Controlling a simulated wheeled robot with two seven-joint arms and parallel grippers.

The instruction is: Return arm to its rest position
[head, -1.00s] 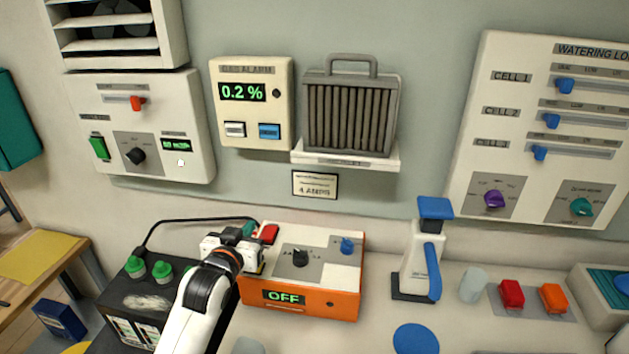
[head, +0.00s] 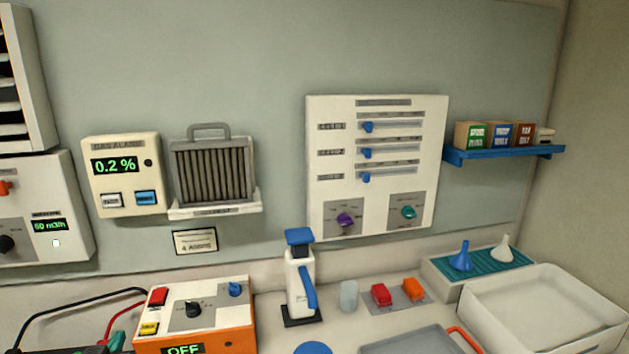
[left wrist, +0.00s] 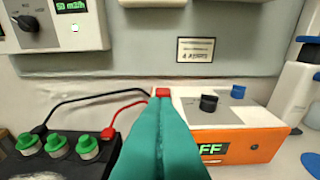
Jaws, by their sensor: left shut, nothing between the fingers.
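My left gripper shows only as teal fingertips (head: 116,341) at the bottom left of the head view, left of the orange charger (head: 205,342). In the left wrist view the two teal fingers (left wrist: 162,105) lie together, shut and empty. Their tips overlap the charger's red switch (left wrist: 162,91) in the picture; in the head view they are apart from that switch (head: 158,296). The charger's display (head: 184,350) reads OFF. Most of my left arm is outside the head view. My right gripper is not in view.
A battery with green caps (left wrist: 88,147) stands left of the fingers. Black (left wrist: 90,90) and red (left wrist: 128,108) cables run behind them. A white and blue bottle (head: 300,285) stands right of the charger. Wall panels hang behind.

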